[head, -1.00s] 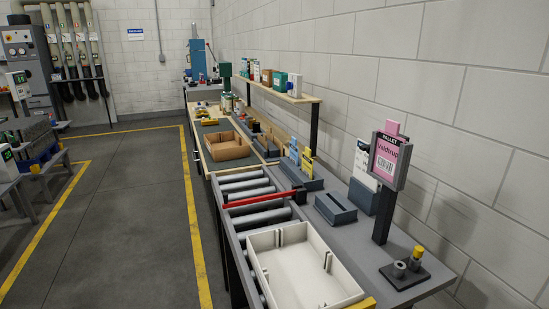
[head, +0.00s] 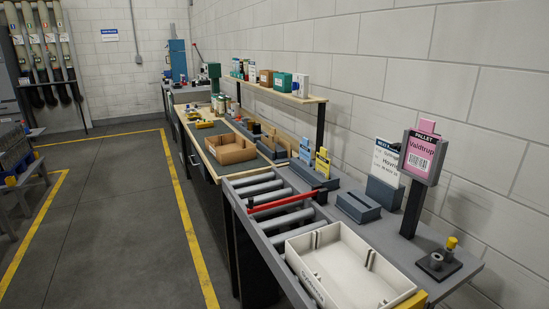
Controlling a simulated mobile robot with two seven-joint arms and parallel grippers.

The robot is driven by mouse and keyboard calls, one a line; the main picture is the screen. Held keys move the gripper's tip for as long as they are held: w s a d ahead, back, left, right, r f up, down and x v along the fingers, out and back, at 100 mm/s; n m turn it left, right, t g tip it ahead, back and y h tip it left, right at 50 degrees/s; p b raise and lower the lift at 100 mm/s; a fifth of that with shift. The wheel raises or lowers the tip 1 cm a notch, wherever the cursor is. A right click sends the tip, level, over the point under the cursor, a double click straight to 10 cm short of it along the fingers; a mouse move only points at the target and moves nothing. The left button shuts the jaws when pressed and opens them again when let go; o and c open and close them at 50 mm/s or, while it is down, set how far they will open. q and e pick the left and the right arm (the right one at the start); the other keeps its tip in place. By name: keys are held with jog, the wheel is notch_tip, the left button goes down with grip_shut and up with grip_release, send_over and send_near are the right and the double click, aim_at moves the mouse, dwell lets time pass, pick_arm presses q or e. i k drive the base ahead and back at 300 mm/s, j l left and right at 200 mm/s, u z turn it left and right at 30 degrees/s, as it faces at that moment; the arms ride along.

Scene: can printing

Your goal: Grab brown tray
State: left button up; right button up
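The brown tray (head: 231,149) is a shallow open box with notched walls. It sits on the wooden-edged workbench (head: 208,161), just beyond the far end of the roller conveyor. It looks empty from here. Neither of my grippers shows in the head view.
A white tray (head: 338,267) sits at the near end of the roller conveyor (head: 268,197), with a red bar (head: 283,202) across the rollers. A pallet sign (head: 420,157) stands at right. A shelf (head: 280,93) with boxes runs along the wall. The floor (head: 110,220) at left is clear.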

aim_at(231, 149)
jog(key=i+j+z, duration=0.1)
jog(key=j, duration=0.35)
jog(key=i+j+z, duration=0.1)
jog(key=j, duration=0.35)
jog(key=i+j, duration=0.15)
jog(key=j, duration=0.15)
jog(key=i+j+z, duration=0.15)
jog(key=i+j, duration=0.1)
jog(key=j, duration=0.3)
jog(key=i+j+z, duration=0.1)
jog(key=i+j, duration=0.15)
jog(key=i+j+z, duration=0.1)
jog(key=j, duration=0.3)
jog(key=i+j+z, duration=0.1)
jog(key=i+j, duration=0.25)
jog(key=i+j+z, duration=0.1)
jog(key=j, duration=0.25)
jog(key=i+j, duration=0.3)
jog(key=i+j+z, duration=0.15)
jog(key=i+j, duration=0.4)
jog(key=j, duration=0.15)
